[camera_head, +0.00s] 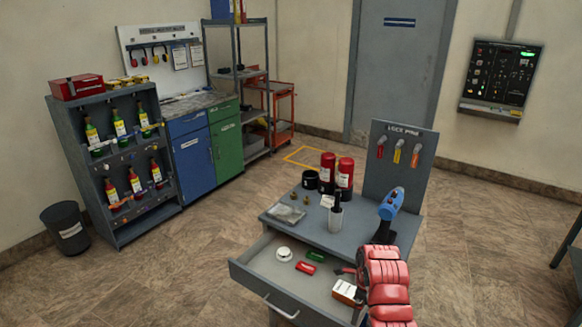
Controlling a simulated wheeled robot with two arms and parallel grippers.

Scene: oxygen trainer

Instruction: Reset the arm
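My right arm, in red segments, comes up from the bottom right of the head view. Its dark gripper (346,271) is partly hidden at the right side of the open drawer (262,277); I cannot tell whether it is open or shut, and nothing is clearly seen in it. Just below it in the drawer is a small white and orange box (346,291). The drawer also holds a white round item (284,254), a green item (316,256) and a red item (305,268). My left gripper is not in view.
The grey workbench (318,228) carries two red cylinders (328,172), a black cup (310,180), a grey holder (335,217) and a blue handheld tool (391,204) close to my arm. A tool panel (398,165) stands at its back. Open floor (210,250) lies left.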

